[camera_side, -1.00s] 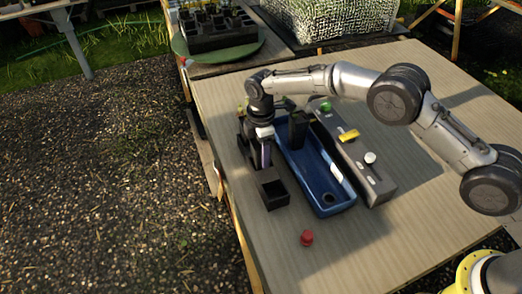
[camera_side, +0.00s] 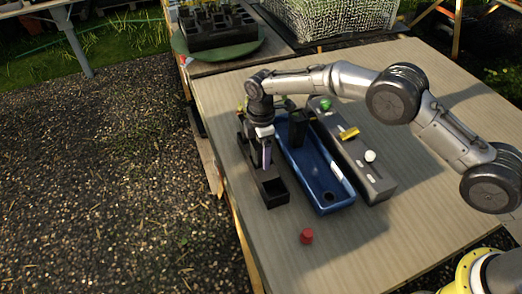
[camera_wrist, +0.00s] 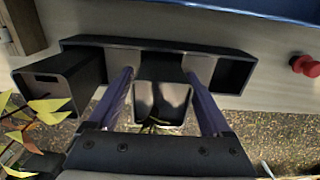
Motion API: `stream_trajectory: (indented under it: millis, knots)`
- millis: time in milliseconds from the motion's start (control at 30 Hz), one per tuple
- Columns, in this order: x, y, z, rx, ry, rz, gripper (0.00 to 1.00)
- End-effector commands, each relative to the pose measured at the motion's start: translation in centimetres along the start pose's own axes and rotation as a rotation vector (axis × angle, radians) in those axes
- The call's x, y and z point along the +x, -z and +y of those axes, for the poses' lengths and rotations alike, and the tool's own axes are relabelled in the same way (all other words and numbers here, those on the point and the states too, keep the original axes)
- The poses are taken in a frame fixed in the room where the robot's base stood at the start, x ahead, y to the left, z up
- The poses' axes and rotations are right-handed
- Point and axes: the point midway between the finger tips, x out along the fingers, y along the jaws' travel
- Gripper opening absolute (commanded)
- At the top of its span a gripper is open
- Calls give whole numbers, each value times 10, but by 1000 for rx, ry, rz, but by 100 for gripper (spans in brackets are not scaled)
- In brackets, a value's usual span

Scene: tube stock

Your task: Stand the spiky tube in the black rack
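The black rack (camera_side: 276,197) is a long dark holder on the wooden table, left of the blue tray. It lies across the wrist view, with an open empty cell (camera_wrist: 234,74) at its right end. My gripper (camera_side: 266,158) points down over the middle of the rack. In the wrist view its two purple fingers (camera_wrist: 160,75) are on opposite sides of a black square tube, close against it. This is the spiky tube (camera_wrist: 161,98); thin green leaves show at its near edge. It appears upright at the rack's middle; its base is hidden, so I cannot tell how deep it sits.
Another black tube (camera_wrist: 60,80) is at the left, near orange-green leaves (camera_wrist: 45,108). The blue tray (camera_side: 318,178) holds a dark upright tube (camera_side: 297,130). A grey bar (camera_side: 352,160) with coloured parts lies right of it. A red cap (camera_side: 306,236) stands nearer, with clear table around it.

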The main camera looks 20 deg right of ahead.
Motion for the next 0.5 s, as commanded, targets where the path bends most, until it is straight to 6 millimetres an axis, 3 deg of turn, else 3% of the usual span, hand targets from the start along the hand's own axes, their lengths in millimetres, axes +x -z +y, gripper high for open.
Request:
stream_trajectory:
  millis: [367, 500]
  knots:
    - [0, 0, 0, 0, 2, -1, 97]
    - [-12, 0, 0, 0, -2, 1, 97]
